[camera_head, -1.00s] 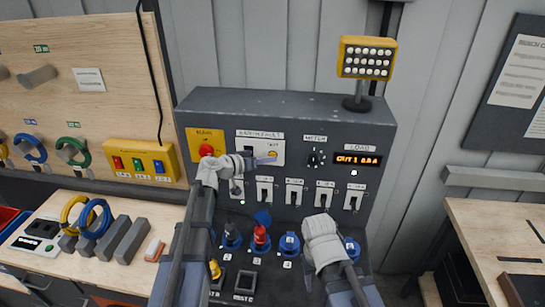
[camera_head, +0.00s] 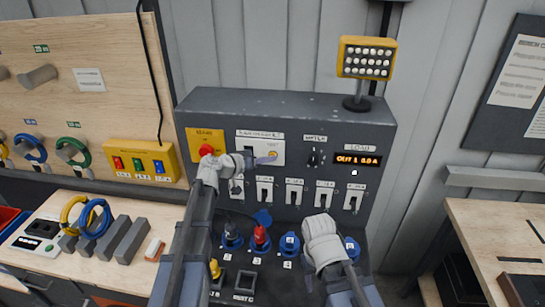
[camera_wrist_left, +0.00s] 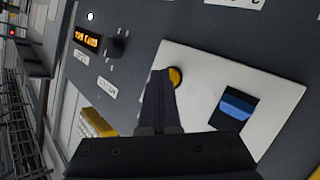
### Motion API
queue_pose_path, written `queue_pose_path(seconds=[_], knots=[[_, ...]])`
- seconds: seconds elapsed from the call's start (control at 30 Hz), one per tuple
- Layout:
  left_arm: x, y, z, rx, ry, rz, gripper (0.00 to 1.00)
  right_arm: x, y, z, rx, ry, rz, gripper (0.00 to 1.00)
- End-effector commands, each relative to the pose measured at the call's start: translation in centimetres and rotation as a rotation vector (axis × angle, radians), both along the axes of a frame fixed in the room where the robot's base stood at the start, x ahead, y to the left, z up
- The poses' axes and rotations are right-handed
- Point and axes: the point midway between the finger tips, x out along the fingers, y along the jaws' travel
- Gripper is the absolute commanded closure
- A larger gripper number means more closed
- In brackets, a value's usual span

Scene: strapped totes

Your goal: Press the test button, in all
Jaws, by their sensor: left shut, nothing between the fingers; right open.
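The yellow round test button (camera_wrist_left: 175,76) sits on a white plate (camera_wrist_left: 265,88), beside a dark switch with a blue lever (camera_wrist_left: 236,104). In the head view the white plate (camera_head: 246,141) is on the upper front of the grey panel. My left gripper (camera_head: 270,160) is shut and empty, with its tips at the button. In the left wrist view its dark fingers (camera_wrist_left: 160,82) cover the button's left part; I cannot tell whether they touch it. My right gripper (camera_head: 320,232) is open, low before the panel's sockets; its fingertips are hard to see.
The grey panel (camera_head: 285,103) carries a red knob (camera_head: 206,150), a meter dial (camera_head: 314,158), a lit load display (camera_head: 358,160) and a row of switches (camera_head: 295,192). Coloured sockets (camera_head: 289,243) lie below. A yellow lamp (camera_head: 367,57) stands on top. Benches flank the panel.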

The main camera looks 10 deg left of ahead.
Motion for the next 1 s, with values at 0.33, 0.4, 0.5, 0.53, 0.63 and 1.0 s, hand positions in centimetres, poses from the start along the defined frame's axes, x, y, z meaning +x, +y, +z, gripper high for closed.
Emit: queue_pose_path(seconds=[0.33,0.4,0.5,0.53,0.63,1.0], knots=[[-1.3,0.0,0.0,0.0,0.0,0.0,1.0,0.0,0.0,0.0,0.0,0.0,0.0,0.5],[-1.3,0.0,0.0,0.0,0.0,0.0,1.0,0.0,0.0,0.0,0.0,0.0,0.0,0.5],[-1.3,0.0,0.0,0.0,0.0,0.0,1.0,0.0,0.0,0.0,0.0,0.0,0.0,0.5],[-1.3,0.0,0.0,0.0,0.0,0.0,1.0,0.0,0.0,0.0,0.0,0.0,0.0,0.5],[-1.5,0.0,0.0,0.0,0.0,0.0,1.0,0.0,0.0,0.0,0.0,0.0,0.0,0.5],[-4.6,0.0,0.0,0.0,0.0,0.0,1.0,0.0,0.0,0.0,0.0,0.0,0.0,0.5]])
